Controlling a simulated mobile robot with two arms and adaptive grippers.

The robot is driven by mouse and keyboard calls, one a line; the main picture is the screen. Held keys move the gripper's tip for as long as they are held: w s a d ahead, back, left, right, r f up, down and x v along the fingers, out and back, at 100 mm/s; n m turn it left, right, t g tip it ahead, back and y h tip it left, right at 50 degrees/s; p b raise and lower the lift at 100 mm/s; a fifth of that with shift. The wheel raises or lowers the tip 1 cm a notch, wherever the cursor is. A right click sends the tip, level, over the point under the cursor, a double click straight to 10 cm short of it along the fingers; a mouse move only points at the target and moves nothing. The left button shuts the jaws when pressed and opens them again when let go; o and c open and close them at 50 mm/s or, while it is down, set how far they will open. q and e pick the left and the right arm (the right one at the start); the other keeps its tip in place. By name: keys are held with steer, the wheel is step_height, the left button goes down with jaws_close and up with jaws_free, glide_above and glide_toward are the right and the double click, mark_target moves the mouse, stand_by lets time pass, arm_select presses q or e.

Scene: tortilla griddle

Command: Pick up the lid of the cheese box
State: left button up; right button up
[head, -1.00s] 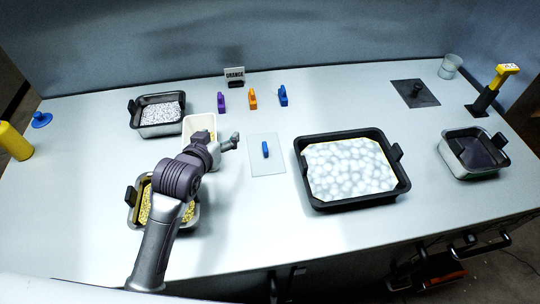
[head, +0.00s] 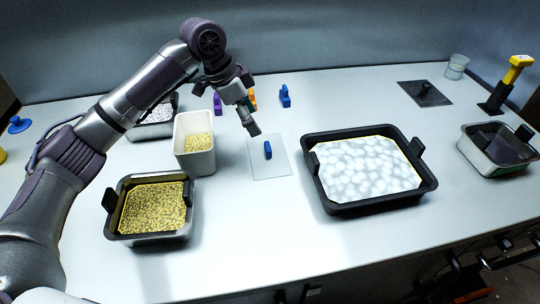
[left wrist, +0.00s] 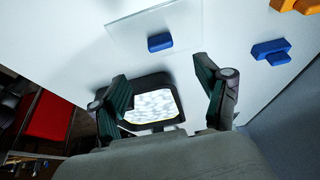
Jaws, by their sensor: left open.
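The lid (head: 280,168) is a clear flat square with a blue handle (head: 268,150), lying flat on the table right of the open white box (head: 196,163) of yellowish bits. My left gripper (head: 250,122) is above the table at the lid's back left edge, open and empty. In the left wrist view its two fingers (left wrist: 161,75) are spread apart, with the handle beyond their tips. My right gripper is not in view.
A black-rimmed pan (head: 428,190) with white rounds stands right of the lid. A tray (head: 150,236) of yellow bits is front left. A tray (head: 150,131) of pale bits is behind my arm. Blue (head: 285,97), orange and purple pieces stand behind the lid.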

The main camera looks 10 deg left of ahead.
arm_select(q)
glide_above(267, 146)
steer(key=a, duration=0.2)
steer(key=f, duration=0.5)
steer(key=shift+s+d, duration=0.25)
steer(key=p+x, duration=0.1)
steer(key=x, duration=0.4)
steer(key=shift+f, duration=0.35)
steer(key=shift+c, duration=0.2)
steer(key=c, duration=0.9)
